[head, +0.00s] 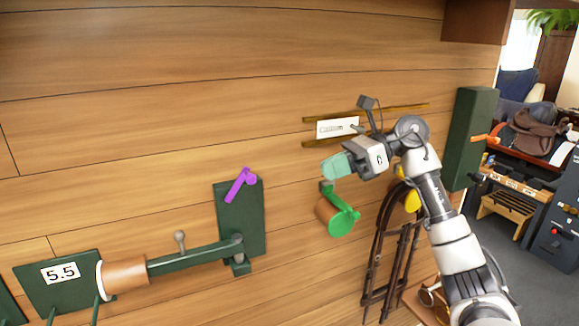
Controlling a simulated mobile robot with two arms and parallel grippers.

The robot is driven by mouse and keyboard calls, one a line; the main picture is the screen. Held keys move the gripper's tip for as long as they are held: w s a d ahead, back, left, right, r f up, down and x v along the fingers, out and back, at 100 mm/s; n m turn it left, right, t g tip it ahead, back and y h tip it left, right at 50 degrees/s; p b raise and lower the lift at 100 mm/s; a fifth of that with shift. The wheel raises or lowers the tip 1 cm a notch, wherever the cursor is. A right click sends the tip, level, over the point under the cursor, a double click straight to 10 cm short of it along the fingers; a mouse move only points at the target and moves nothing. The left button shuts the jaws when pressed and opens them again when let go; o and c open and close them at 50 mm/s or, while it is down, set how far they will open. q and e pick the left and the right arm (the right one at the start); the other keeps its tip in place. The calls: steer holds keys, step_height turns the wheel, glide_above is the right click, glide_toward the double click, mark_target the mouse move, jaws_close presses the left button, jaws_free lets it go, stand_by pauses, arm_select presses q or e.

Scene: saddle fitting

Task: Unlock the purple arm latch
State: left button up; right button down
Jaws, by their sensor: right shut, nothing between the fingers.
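The purple latch (241,185) sits on a dark green plate (239,219) fixed to the wooden wall, left of the middle. A green arm (190,259) runs left from the foot of that plate to a brown cylinder. My right gripper (337,167) is shut and empty, its teal fingertips pointing left. It appears well to the right of the purple latch, apart from it. My left gripper is not in view.
A green round piece with a brown cylinder (341,221) is mounted just below my right gripper. Dark straps (388,250) hang beside my right arm. A sign reading 5.5 (61,273) is at lower left. The wall between latch and gripper looks clear.

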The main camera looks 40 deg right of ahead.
arm_select(q)
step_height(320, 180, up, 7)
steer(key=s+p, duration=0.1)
steer(key=p, duration=0.5)
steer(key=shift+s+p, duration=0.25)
steer(key=shift+p, duration=0.1)
arm_select(e)
steer(key=w+a+f, duration=0.1)
steer(key=w+a, duration=0.4)
steer(key=a, duration=0.6)
steer(key=shift+w, duration=0.15)
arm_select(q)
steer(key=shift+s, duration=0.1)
arm_select(e)
steer(key=shift+f, duration=0.1)
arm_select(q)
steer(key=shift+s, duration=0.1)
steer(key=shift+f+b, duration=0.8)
arm_select(e)
steer(key=shift+w+a+r+h, duration=0.1)
steer(key=shift+a+r+h, duration=0.45)
steer(key=shift+r, duration=0.2)
